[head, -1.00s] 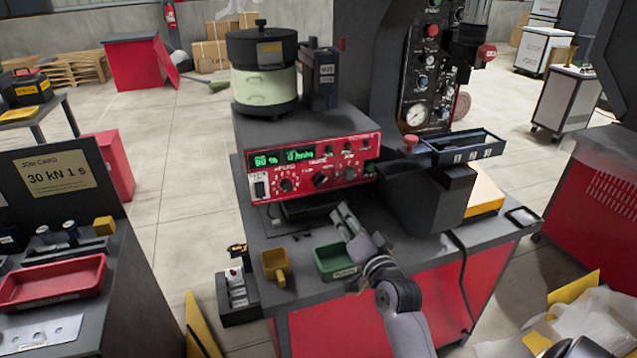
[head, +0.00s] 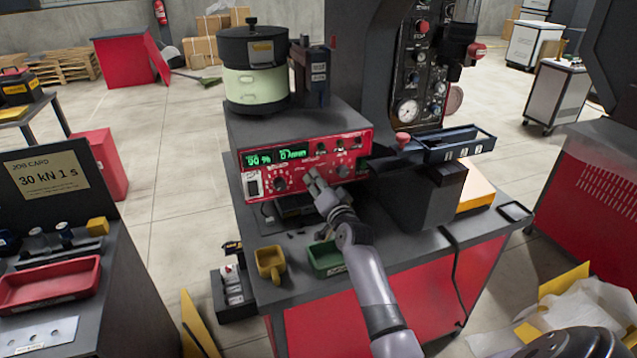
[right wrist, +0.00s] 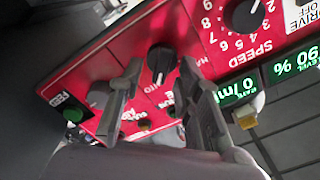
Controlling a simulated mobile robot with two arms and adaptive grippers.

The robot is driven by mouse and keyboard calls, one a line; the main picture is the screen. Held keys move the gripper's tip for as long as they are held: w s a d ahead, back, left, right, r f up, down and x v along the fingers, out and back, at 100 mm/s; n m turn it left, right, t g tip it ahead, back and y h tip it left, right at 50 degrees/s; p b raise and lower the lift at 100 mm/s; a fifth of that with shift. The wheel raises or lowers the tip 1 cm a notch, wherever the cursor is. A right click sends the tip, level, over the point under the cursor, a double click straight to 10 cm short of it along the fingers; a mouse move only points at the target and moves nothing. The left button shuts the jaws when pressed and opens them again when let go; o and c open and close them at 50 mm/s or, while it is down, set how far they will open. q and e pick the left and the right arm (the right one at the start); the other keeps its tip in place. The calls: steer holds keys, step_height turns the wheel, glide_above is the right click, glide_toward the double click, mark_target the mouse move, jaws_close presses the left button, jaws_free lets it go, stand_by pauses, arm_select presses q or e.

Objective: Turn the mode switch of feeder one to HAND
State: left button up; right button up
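The red feeder panel (head: 262,162) with green displays faces me on the bench. In the right wrist view, a black knob (right wrist: 160,57) with a white pointer line shows between my fingertips, with a partly hidden label that seems to read AUTO; it looks like the mode switch. In the head view my fingers cover this knob. My right gripper (head: 314,181) is open in front of the panel; in the wrist view its two fingertips (right wrist: 161,68) lie either side of the knob. I cannot tell whether they touch it. My left gripper is not in view.
The speed knob (head: 281,184) is left of my fingers, another knob (head: 343,170) right. A yellow scoop (head: 270,262) and green tray (head: 326,258) lie on the bench below.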

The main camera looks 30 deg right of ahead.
steer(key=shift+c, duration=0.6)
jaws_close()
